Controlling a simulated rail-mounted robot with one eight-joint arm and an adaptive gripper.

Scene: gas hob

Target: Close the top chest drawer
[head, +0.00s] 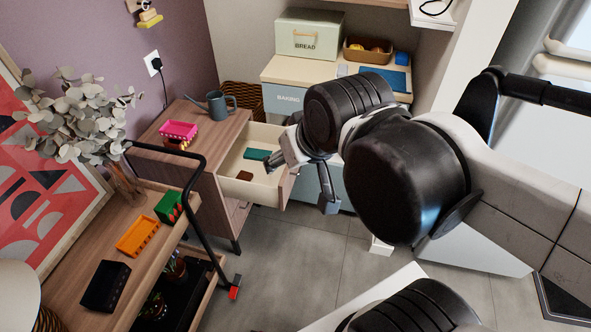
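The wooden chest (205,148) stands against the purple wall at the left of the middle. Its top drawer (262,188) is pulled out to the right, with its cream inside showing. A teal item (257,154) and a small brown item (244,176) lie in it. My gripper (302,172) is at the drawer's right, front end, with my arm reaching in from the right. The arm's dark joints hide part of the gripper and the drawer front. I cannot tell whether the gripper touches the drawer.
A watering can (217,105) and a pink basket (179,130) stand on the chest. A trolley (140,240) with a black handle rail and several small bins stands at the near left. A cabinet with a bread box (309,33) is behind. Grey floor (285,265) is clear in front.

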